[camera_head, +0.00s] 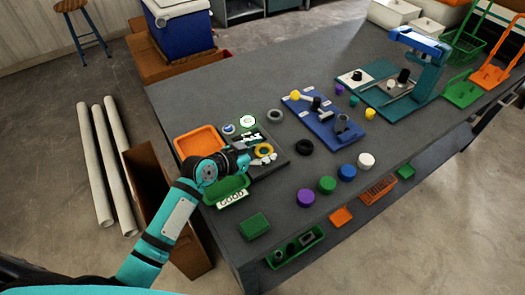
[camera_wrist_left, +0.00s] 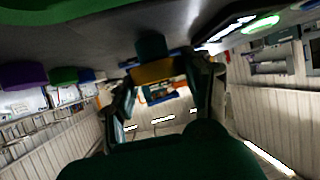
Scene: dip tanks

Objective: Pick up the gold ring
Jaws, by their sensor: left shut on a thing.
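The gold ring (camera_head: 264,150) is at the dark tray (camera_head: 277,160) on the grey table, at the fingertips of my left gripper (camera_head: 250,160). My left gripper reaches in low from the left and is shut on the ring. In the left wrist view a gold-coloured piece of the ring (camera_wrist_left: 154,73) shows between the fingers. Part of the ring is hidden by the fingers. I cannot tell whether it touches the tray. My right gripper is in neither view.
An orange tray (camera_head: 200,141) and a green tray labelled GOOD (camera_head: 226,190) flank my left gripper. A grey ring (camera_head: 274,115) and a black ring (camera_head: 305,146) lie nearby. A blue fixture board (camera_head: 322,121) stands beyond. Purple, green, blue and white round pieces line the front edge.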

